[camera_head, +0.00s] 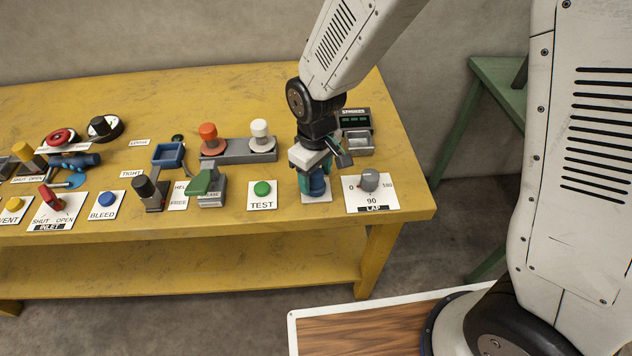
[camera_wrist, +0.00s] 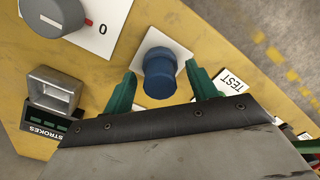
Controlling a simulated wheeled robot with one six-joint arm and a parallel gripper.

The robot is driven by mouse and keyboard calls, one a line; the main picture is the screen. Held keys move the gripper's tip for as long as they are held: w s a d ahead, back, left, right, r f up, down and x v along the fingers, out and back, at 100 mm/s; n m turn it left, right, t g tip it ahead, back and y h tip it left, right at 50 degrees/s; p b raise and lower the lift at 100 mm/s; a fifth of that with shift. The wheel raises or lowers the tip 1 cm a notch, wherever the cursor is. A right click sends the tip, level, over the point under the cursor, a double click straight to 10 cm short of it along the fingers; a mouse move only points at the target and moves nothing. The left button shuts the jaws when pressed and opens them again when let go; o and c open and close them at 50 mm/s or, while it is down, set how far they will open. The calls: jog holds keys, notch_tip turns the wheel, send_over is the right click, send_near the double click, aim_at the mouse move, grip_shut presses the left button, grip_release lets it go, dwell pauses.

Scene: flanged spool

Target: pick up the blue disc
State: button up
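The blue disc (camera_wrist: 160,68) is a round, flanged blue piece, like a short spool, standing on a white plate (camera_wrist: 152,38). In the head view the blue disc (camera_head: 318,187) is partly hidden under my gripper (camera_head: 313,183) near the table's front edge. In the wrist view my gripper (camera_wrist: 162,80) has its two green fingers spread, one on each side of the blue disc. Gaps show between the fingers and the disc. The gripper is open and holds nothing.
A grey dial (camera_head: 369,179) marked LAP stands close on the right. A green TEST button (camera_head: 262,188) is on the left. A STROKES counter (camera_head: 355,121) and a small grey holder (camera_head: 358,142) stand behind. Knobs and levers fill the yellow table (camera_head: 250,222) farther left.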

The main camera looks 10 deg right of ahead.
grip_shut()
jog(key=shift+r, duration=0.2)
